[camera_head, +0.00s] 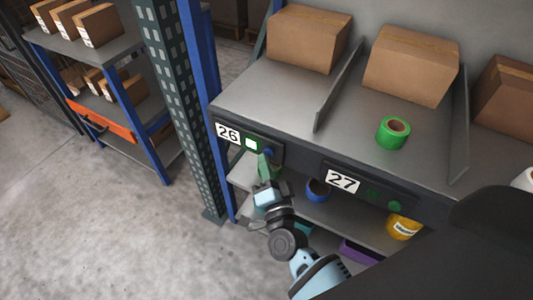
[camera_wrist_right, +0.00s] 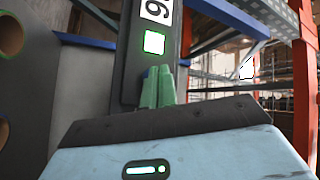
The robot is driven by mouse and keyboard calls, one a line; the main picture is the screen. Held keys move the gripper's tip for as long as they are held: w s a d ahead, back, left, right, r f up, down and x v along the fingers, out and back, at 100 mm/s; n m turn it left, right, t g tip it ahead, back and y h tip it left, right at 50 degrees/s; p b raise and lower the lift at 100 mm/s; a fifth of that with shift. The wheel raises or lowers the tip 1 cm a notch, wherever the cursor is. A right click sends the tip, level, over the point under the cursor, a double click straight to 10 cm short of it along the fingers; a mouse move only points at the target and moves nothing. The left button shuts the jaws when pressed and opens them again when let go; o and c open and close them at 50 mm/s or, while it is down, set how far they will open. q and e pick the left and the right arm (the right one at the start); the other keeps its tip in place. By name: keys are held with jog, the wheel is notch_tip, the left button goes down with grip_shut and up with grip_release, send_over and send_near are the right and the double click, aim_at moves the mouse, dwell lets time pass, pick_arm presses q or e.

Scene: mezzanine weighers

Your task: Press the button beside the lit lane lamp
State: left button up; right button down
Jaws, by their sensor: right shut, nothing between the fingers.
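The lit lane lamp (camera_head: 251,144) glows white-green on the panel next to the label 26 (camera_head: 228,133). It also shows in the right wrist view (camera_wrist_right: 154,42). My left gripper is in neither view.
Lane 27 has a label (camera_head: 341,180) and an unlit lamp (camera_head: 372,193). A green tape roll (camera_head: 393,132) and cardboard boxes (camera_head: 308,40) stand on the upper shelf (camera_head: 265,95). A blue roll (camera_head: 318,189) is on the lower shelf. A green post (camera_head: 187,110) stands left of the rack.

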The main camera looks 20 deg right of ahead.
jog(key=shift+w+d, duration=0.15)
jog(key=shift+d, duration=0.1)
jog(key=shift+a, duration=0.1)
jog(key=shift+s+a, duration=0.25)
dwell(0.3)
